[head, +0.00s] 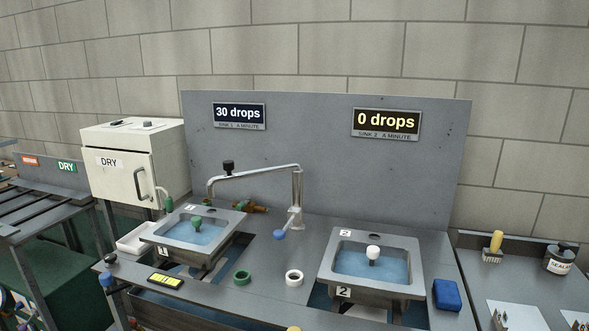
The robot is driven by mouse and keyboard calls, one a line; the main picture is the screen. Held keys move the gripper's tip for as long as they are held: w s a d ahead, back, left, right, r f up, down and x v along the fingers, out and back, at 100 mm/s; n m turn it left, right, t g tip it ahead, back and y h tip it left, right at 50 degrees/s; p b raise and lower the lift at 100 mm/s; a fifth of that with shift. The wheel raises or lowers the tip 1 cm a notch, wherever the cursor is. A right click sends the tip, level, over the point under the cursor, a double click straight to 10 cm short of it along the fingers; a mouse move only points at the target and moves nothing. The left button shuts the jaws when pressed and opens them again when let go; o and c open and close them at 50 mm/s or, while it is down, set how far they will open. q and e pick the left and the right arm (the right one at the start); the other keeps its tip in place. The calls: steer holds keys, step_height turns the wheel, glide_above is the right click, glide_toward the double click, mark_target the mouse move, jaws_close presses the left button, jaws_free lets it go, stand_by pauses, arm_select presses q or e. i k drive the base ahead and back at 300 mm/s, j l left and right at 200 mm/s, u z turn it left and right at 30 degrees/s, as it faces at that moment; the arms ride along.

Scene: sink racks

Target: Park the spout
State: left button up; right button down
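The metal spout (262,173) runs left from the top of its upright post (297,200), which stands between the two sinks. A black knob (228,167) sits on the spout near its far end. Its downturned tip (210,188) is over sink 1 (236,220). A lever with a blue end (279,234) sticks out at the post's foot. Sink 1 holds bluish water and a green-topped stopper (196,222). Sink 2 (412,250) holds water and a white-topped stopper (373,253). Neither of my grippers is in view.
Signs read 30 drops (239,114) for sink 1 and 0 drops (387,122) for sink 2. A green ring (242,278) and a white ring (294,278) lie on the front ledge. A blue sponge (447,294) is right of sink 2. A DRY cabinet (122,170) stands left.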

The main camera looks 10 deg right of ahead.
mark_target(228, 166)
steer(key=i+j, duration=0.25)
steer(key=j, duration=0.15)
steer(key=i+j, duration=0.25)
steer(key=j, duration=0.15)
steer(key=i+j, duration=0.25)
steer(key=j, duration=0.15)
